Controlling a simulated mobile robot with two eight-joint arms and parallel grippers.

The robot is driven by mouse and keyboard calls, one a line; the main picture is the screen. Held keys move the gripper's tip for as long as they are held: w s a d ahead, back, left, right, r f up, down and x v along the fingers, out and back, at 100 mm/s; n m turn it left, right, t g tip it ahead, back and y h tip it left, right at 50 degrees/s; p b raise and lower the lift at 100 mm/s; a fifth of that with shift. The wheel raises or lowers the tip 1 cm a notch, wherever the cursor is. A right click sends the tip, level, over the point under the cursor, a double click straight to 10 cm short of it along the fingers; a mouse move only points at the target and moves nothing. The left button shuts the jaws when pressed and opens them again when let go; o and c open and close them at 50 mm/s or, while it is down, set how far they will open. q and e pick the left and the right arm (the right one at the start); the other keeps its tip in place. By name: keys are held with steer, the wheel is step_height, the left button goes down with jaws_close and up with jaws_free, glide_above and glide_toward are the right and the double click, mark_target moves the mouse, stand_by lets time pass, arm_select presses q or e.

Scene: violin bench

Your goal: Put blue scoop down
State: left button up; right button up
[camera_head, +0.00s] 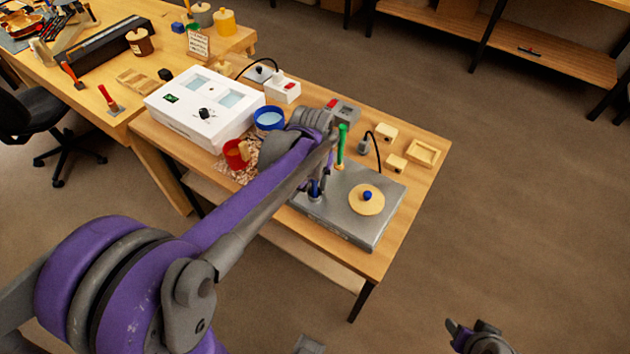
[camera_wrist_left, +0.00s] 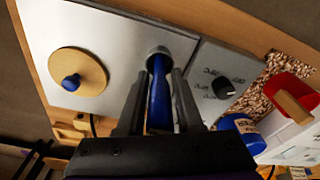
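The blue scoop (camera_wrist_left: 160,95) shows in the left wrist view as a blue handle running between my left gripper's fingers (camera_wrist_left: 159,78). Its far end is in a round opening in the steel-topped unit (camera_wrist_left: 120,35), so its lower part is hidden. The fingers lie close along both sides of the handle and look shut on it. In the head view my left gripper (camera_head: 316,184) is over the left part of the steel unit (camera_head: 372,232), with a bit of blue at it. My right gripper (camera_head: 466,336) is away from the bench at the bottom edge; its opening is unclear.
A wooden lid with a blue knob (camera_head: 367,203) lies on the steel top. A green handle (camera_head: 341,145) stands behind my gripper. A red cup (camera_head: 236,156), blue-rimmed tub (camera_head: 269,118) and white box (camera_head: 200,120) stand left. Wooden blocks and a tray (camera_head: 423,152) are at back right.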

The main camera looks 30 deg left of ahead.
arm_select(q)
steer(key=shift+o, duration=1.1)
steer(key=shift+r, duration=0.15)
step_height(320, 180, up, 12)
steer(key=s+p, duration=0.1)
steer(key=s, duration=0.1)
steer(key=s+d+f+m+t, duration=0.1)
steer(key=s+d+f+t, duration=0.1)
steer(key=s+f, duration=0.3)
steer(key=s+d+f+m+t, duration=0.1)
steer(key=s+d+f+m, duration=0.1)
steer(key=s+d+f, duration=0.3)
steer(key=s+f, duration=0.1)
steer(key=s, duration=0.3)
steer(key=shift+s+m+t, duration=0.2)
steer(key=shift+m+t, duration=0.1)
steer(key=shift+t, duration=0.1)
steer(key=shift+s+a, duration=0.1)
steer(key=shift+a, duration=0.1)
